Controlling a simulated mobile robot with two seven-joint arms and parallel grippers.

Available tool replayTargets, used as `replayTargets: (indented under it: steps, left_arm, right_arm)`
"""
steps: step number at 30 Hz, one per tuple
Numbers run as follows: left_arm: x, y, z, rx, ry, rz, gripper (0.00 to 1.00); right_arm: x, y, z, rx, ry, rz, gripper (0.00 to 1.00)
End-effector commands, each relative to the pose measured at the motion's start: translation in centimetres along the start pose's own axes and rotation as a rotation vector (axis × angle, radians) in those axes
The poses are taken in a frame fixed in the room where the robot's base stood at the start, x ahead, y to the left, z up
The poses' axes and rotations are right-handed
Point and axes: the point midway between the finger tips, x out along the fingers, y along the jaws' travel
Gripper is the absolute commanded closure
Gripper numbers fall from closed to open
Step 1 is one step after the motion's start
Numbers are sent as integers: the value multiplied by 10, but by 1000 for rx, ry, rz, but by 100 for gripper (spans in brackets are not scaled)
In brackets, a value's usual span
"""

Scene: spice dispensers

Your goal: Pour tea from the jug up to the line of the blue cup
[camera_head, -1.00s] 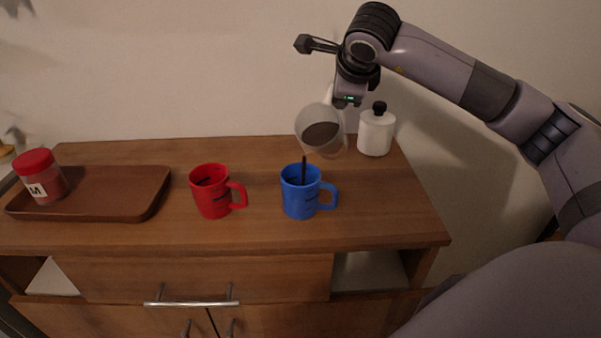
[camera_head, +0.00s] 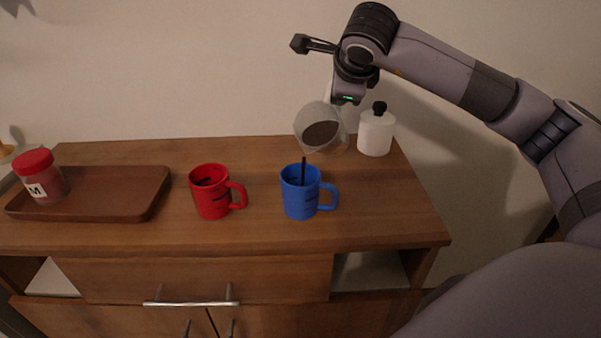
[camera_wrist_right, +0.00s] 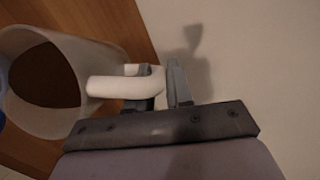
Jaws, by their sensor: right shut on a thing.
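The jug (camera_head: 322,133) is translucent with dark tea inside. It is tilted to the left above the blue cup (camera_head: 299,198), and a thin dark stream runs from its lip into the cup. The blue cup stands upright with dark marks on its side; the tea level inside is hard to make out. My right gripper (camera_head: 343,97) is above the jug. In the right wrist view my right gripper (camera_wrist_right: 163,88) is shut on the white handle (camera_wrist_right: 118,86) of the jug (camera_wrist_right: 62,82). My left gripper is not in view.
A red cup (camera_head: 211,193) stands left of the blue cup. A wooden tray (camera_head: 118,190) holds a red-lidded jar (camera_head: 42,178) at the left. A white bottle (camera_head: 376,134) with a black top stands at the back right. The cabinet top's front is clear.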

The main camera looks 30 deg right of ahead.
Motion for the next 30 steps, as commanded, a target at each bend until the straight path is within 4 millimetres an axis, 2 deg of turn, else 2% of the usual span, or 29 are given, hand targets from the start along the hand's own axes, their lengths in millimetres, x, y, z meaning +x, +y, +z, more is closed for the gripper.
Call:
replayTargets:
  steps: [30]
  left_arm:
    - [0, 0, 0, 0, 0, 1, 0]
  right_arm:
    - [-8, -3, 3, -21, 8, -55, 100]
